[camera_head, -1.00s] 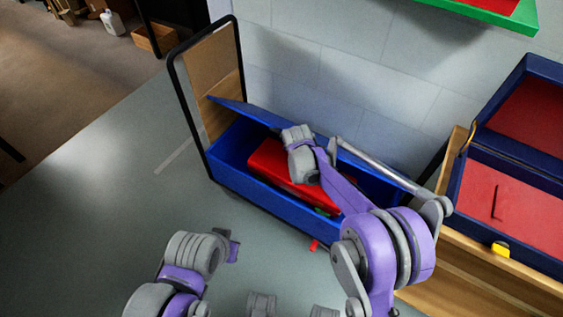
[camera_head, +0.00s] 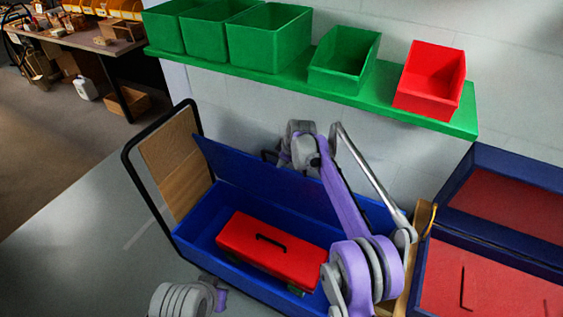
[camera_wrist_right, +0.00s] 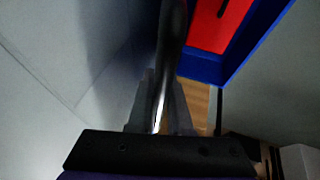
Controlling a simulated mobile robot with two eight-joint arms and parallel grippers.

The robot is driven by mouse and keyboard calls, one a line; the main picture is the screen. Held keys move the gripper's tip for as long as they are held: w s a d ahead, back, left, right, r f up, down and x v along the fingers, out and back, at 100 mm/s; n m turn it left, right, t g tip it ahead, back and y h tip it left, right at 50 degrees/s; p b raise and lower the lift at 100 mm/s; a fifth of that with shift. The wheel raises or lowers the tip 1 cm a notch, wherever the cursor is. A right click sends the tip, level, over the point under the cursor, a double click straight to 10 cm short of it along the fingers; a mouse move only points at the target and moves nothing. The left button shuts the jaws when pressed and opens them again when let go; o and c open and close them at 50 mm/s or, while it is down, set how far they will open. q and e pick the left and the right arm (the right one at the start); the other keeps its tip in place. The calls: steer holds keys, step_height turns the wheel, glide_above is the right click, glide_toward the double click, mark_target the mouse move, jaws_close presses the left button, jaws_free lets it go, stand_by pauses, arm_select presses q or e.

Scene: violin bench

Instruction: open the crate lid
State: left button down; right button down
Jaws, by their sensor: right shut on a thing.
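The blue crate (camera_head: 205,238) stands on a trolley against the wall, with a red toolbox (camera_head: 270,248) with a dark handle inside it. The crate lid (camera_head: 240,170) is raised steeply at the back, and the inside of the crate is exposed. My right gripper (camera_head: 271,157) is at the lid's upper edge, partly hidden behind my wrist. In the right wrist view, its fingers (camera_wrist_right: 160,112) are closed around the lid (camera_wrist_right: 172,40), which shows dark and edge-on. Part of my left arm shows at the bottom of the head view, but its gripper does not.
A green shelf (camera_head: 400,110) with green bins (camera_head: 268,40) and a red bin (camera_head: 432,80) runs along the wall above the lid. The trolley's black handle frame (camera_head: 128,165) stands at left. A blue, red-lined case (camera_head: 500,270) lies open at right.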

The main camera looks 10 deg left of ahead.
steer(key=shift+w+d, duration=0.2)
steer(key=shift+w, duration=0.1)
steer(key=c, duration=0.8)
jaws_free()
steer(key=shift+c, duration=0.2)
steer(key=shift+r, duration=0.1)
steer(key=v, duration=1)
steer(key=shift+s+r, duration=0.25)
steer(key=shift+r, duration=0.05)
steer(key=shift+f, duration=0.1)
